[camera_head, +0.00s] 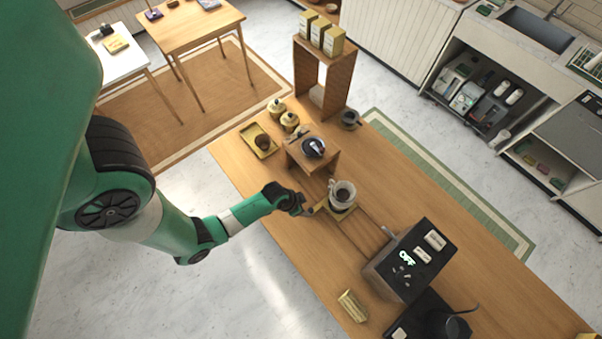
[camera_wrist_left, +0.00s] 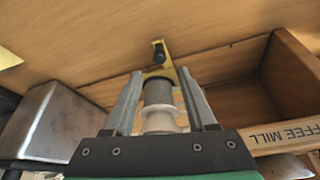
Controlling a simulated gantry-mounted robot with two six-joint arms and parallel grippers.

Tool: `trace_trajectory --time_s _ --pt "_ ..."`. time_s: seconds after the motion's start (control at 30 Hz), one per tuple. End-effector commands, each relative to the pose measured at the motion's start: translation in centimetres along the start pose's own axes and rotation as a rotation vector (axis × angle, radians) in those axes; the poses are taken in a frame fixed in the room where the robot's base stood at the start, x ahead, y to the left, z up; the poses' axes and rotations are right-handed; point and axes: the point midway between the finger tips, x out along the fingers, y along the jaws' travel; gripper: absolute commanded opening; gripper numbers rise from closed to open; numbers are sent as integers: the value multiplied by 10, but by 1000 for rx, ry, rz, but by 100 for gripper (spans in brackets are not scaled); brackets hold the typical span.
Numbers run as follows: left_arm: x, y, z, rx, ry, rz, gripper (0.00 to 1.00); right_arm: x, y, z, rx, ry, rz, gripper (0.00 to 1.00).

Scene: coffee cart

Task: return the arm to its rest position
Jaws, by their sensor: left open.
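My left arm comes in from the left in the head view, and its gripper (camera_head: 306,208) is low over the wooden counter. In the left wrist view the two fingers (camera_wrist_left: 161,103) are apart. A round piece, dark grey above and pale below (camera_wrist_left: 159,106), shows between them; I cannot tell whether it touches them. My right gripper is not in view.
A small wooden stand (camera_head: 325,158) with a dark round item is behind the gripper. A black-topped machine (camera_head: 414,262) reading "OFF" is to the right. A yellow tray (camera_head: 249,138) lies farther back. Bare counter (camera_head: 300,255) is in front of the gripper.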

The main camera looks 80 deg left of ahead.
Motion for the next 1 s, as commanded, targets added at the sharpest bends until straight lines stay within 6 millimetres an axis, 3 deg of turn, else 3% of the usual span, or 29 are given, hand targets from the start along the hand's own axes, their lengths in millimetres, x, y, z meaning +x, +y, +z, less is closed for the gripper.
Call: trace_trajectory --time_s 0.03,0.2,0.87,0.97,1.0 --pt "-17 0 -3 -1 0 0 56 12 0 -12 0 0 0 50" --pt "-29 0 -1 1 1 0 56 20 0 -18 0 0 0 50" --pt "-28 3 -1 12 2 4 56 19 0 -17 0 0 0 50" --pt "-29 10 -30 56 43 12 56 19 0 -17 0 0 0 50" --pt "-31 13 -51 80 74 14 56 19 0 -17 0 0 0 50"
